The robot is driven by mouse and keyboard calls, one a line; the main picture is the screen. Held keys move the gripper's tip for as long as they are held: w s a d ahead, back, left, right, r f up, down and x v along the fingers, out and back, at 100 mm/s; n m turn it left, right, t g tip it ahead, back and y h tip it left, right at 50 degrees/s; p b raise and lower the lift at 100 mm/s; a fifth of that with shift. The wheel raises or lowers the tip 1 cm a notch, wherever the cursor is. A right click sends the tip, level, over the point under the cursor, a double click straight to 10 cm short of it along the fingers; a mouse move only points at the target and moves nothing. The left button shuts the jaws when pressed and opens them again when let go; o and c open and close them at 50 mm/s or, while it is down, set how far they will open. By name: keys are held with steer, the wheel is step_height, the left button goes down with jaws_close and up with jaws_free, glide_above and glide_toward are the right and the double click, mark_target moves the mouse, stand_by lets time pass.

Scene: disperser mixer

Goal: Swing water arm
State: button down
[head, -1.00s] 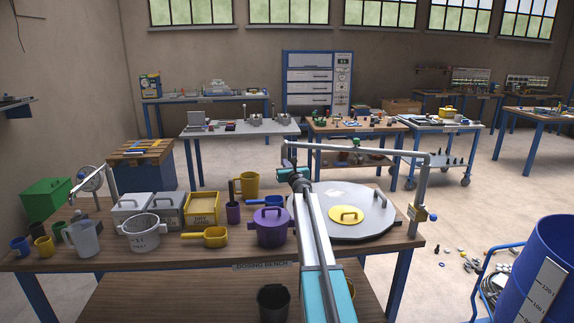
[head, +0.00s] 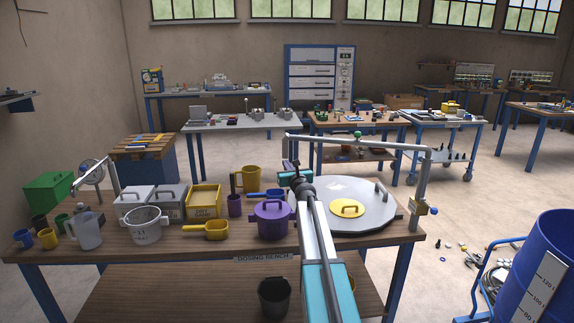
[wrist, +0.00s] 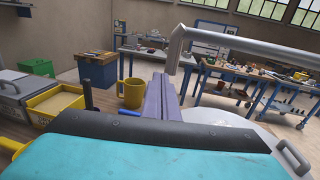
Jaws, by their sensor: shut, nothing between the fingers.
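The water arm (head: 390,145) is a grey pipe. It runs level above the bench from an upright post (head: 422,180) at the right to a downturned end on the left. In the wrist view the pipe (wrist: 250,45) crosses the upper right, and its bent end hangs just behind my fingers. My gripper (head: 296,176) is low near that downturned end. Its fingers (wrist: 160,95) are together and empty, pointing forward. Whether they touch the pipe, I cannot tell. My arm hides part of the area below.
A round grey lid (head: 325,188) with a small yellow hatch (head: 346,208) lies under the pipe. A purple pot (head: 271,218), a yellow mug (head: 247,178), tubs and jugs crowd the bench to the left. A blue drum (head: 550,265) stands at the right.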

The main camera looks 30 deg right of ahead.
steer(key=shift+s+a, duration=0.6)
steer(key=shift+s, duration=0.3)
steer(key=shift+s+a, duration=0.55)
steer(key=shift+s, duration=0.3)
